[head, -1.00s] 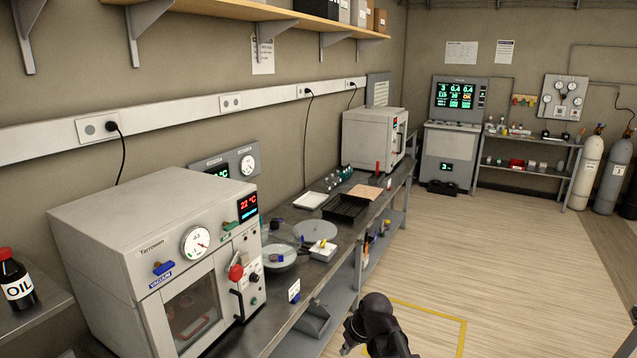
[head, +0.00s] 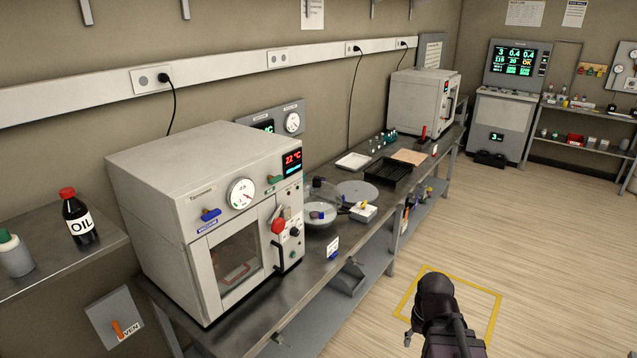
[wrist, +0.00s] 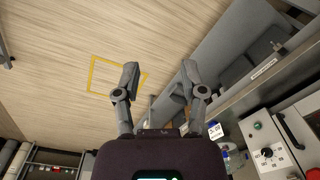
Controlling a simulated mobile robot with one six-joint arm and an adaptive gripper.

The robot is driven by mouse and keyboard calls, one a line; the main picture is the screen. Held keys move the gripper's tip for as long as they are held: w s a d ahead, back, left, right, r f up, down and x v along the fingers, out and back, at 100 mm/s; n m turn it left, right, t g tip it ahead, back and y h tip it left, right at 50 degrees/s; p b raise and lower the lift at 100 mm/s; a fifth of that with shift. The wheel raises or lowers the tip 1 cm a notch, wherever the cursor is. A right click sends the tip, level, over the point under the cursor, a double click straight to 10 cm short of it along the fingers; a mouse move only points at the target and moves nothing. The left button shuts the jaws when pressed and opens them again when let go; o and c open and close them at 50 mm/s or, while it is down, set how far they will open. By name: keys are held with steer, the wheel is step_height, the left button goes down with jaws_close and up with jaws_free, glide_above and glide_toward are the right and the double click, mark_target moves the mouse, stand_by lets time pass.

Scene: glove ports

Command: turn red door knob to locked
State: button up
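The red door knob (head: 278,225) is on the right front edge of the white vacuum oven (head: 180,195), next to the door with its window. The door looks closed. The knob's exact angle is too small to read. My gripper (wrist: 160,72) is open and empty in the wrist view, its two fingers apart over the floor and away from the oven. The oven's front panel with a black knob (wrist: 267,153) shows at the lower right of the wrist view; the red knob is not clear there. In the head view my dark arm (head: 440,310) is at the lower right.
The oven stands on a metal bench (head: 275,300) with a glass vessel (head: 320,208), a black tray (head: 385,175) and a second white device (head: 415,105). An oil bottle (head: 78,220) stands on a side table at left. The floor (head: 540,220) at right is free.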

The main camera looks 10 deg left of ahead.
steer(key=o, duration=0.3)
steer(key=shift+w+a+f+n+y, duration=0.3)
steer(key=shift+w+a, duration=0.3)
steer(key=shift+a, duration=0.05)
steer(key=shift+o, duration=0.3)
steer(key=w+a+f+n+t+y+b, duration=0.1)
steer(key=w+a+n+y+b, duration=0.1)
steer(key=w+a, duration=0.3)
steer(key=shift+a+n+y+b, duration=0.3)
steer(key=shift+a+y, duration=0.1)
steer(key=shift+a, duration=0.2)
steer(key=n+t+y+b, duration=0.7)
steer(key=y+b, duration=0.2)
steer(key=y, duration=0.3)
glide_toward(281, 228)
steer(key=v, duration=0.2)
steer(key=shift+s+d+f, duration=0.15)
steer(key=shift+s+d, duration=0.05)
steer(key=shift+d, duration=0.2)
steer(key=shift+a, duration=0.1)
steer(key=x, duration=1.3)
steer(key=shift+w+a, duration=0.2)
steer(key=shift+a, duration=0.05)
steer(key=shift+c, duration=0.2)
